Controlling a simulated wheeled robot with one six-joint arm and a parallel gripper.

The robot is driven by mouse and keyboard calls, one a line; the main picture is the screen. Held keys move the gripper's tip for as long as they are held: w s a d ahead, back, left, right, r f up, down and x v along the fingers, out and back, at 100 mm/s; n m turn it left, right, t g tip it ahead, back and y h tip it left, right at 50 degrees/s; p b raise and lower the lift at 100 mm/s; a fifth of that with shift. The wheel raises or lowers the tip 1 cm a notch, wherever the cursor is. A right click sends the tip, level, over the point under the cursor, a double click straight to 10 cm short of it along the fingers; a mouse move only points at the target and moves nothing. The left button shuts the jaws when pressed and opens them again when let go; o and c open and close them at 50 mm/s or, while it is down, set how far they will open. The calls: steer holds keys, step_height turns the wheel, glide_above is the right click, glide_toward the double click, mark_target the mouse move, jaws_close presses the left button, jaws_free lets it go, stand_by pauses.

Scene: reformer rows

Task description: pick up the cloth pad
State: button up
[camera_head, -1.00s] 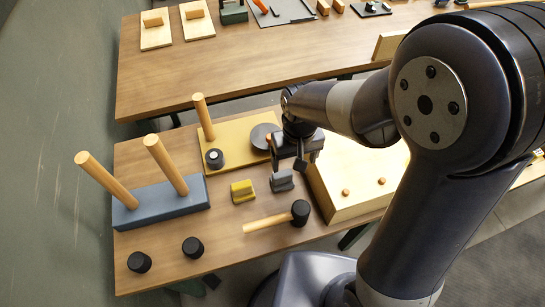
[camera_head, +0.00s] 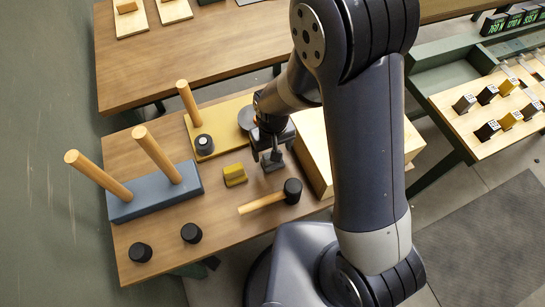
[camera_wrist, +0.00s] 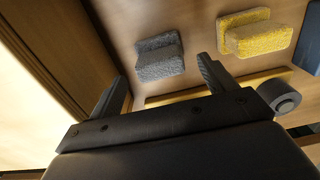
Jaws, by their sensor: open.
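Two small textured pads lie on the near wooden table: a grey one (camera_head: 270,164) and a yellow one (camera_head: 235,175). I cannot tell for sure which is the cloth pad. My gripper (camera_head: 269,154) is open and empty, pointing down over the grey pad, and partly hides it in the head view. In the wrist view, the grey pad (camera_wrist: 159,57) lies just beyond the gap between the open fingertips (camera_wrist: 162,80). The yellow pad (camera_wrist: 245,34) lies to the right, outside the right finger. No touch with either pad shows.
A wooden mallet (camera_head: 272,198) lies in front of the pads. A pale box (camera_head: 313,155) stands close on the right. A yellow board (camera_head: 226,112) with a peg is behind, and a blue block (camera_head: 155,193) with two pegs is left. Two black cylinders (camera_head: 140,252) (camera_head: 191,233) stand at front left.

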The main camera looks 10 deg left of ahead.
steer(key=shift+f, duration=1.55)
steer(key=shift+c, duration=0.6)
steer(key=c, duration=0.9)
steer(key=shift+r, duration=0.1)
steer(key=shift+c, duration=0.3)
steer(key=shift+r+b, duration=0.55)
steer(key=shift+r, duration=4.4)
steer(key=o, duration=0.4)
steer(key=shift+c, duration=1.5)
